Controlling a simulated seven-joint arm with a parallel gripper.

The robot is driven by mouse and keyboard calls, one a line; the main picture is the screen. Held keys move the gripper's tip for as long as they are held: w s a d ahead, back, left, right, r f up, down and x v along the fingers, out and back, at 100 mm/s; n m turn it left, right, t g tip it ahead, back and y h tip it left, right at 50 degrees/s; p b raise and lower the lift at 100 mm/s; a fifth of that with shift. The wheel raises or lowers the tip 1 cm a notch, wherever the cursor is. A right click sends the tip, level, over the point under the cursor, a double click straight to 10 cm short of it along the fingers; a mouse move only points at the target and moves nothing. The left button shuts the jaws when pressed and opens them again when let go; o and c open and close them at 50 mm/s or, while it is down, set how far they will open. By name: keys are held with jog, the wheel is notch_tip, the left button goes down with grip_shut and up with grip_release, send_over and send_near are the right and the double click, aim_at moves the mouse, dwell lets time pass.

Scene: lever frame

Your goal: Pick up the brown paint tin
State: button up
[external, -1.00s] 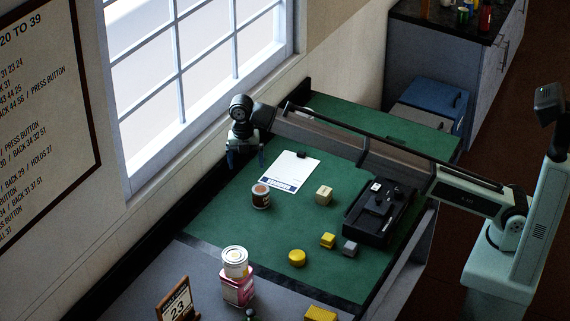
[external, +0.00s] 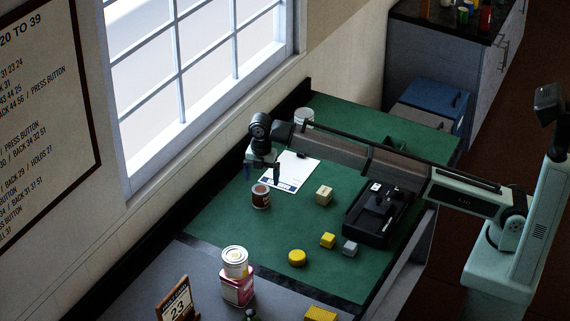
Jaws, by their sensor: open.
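The brown paint tin (external: 261,195) stands upright on the green table top, left of centre, with a pale label on its side. My gripper (external: 263,174) hangs from the end of my arm just above and behind the tin. Its fingers point down and are apart, with nothing between them. I cannot tell from this view how far the fingertips are from the tin's top.
A clipboard with white paper (external: 291,172) lies behind the tin. A beige block (external: 324,194), a black tray-like device (external: 380,212), yellow pieces (external: 297,257) and a grey block (external: 350,248) lie to the right. A white tin on a pink box (external: 237,275) stands in front.

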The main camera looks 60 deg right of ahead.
aim_at(261, 189)
jog(key=shift+w+a+f, duration=0.1)
jog(key=shift+a+f, duration=0.1)
jog(key=shift+f, duration=1.75)
jog(key=shift+w+a+f, duration=0.1)
jog(key=shift+a+f, duration=0.05)
jog(key=shift+f, duration=1.75)
jog(key=c, duration=1.2)
jog(key=shift+c, duration=0.2)
